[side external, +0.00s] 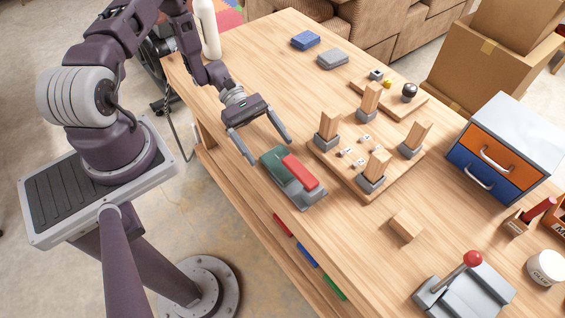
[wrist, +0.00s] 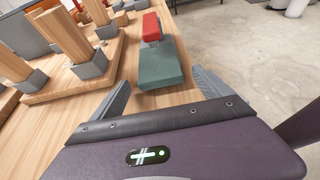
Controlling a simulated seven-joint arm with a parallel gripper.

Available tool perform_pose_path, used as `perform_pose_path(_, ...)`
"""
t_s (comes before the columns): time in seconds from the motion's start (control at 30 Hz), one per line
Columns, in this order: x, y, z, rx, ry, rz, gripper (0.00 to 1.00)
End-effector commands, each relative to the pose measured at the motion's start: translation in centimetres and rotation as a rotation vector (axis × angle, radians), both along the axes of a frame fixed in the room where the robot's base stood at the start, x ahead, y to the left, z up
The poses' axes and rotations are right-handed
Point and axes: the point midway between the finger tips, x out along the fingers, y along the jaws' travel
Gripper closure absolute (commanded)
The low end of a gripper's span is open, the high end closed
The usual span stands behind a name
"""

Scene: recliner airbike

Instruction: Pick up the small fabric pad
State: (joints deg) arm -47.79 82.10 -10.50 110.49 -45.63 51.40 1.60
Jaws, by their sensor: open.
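My gripper (side external: 270,152) is open and empty above the table, at the near end of a grey base (side external: 313,200) that carries a dark green block (side external: 278,165) and a red block (side external: 300,172). In the wrist view, the green block (wrist: 160,66) lies ahead between my two open fingers, with the red block (wrist: 151,27) beyond it. A blue pad-like block (side external: 305,40) and a grey pad-like block (side external: 332,60) lie flat toward the back of the table, apart from my gripper. I cannot tell for sure which item is the fabric pad.
A wooden board (side external: 340,172) with upright wooden blocks in grey holders stands right of the grey base. A smaller board (side external: 368,88) with knobs is behind it. A drawer cabinet (side external: 510,130), a loose wooden block (side external: 405,226) and a red-knobbed lever (side external: 473,260) are on the right.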

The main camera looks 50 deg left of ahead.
Motion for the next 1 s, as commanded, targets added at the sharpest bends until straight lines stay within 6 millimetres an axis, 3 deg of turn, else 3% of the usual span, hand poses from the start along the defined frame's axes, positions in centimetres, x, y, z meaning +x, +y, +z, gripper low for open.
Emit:
perform_pose_path(0.13,0.0,0.0,0.0,0.0,0.0,0.0,0.15)
perform_pose_path(0.5,0.0,0.0,0.0,0.0,-0.001,-0.001,0.85)
perform_pose_path(0.77,0.0,0.1,0.6,0.0,0.0,-0.001,0.85)
perform_pose_path(0.87,-1.3,0.1,0.6,-0.002,0.005,0.002,0.85)
perform_pose_path(1.0,-4.6,0.1,0.7,-0.002,0.006,0.004,0.85)
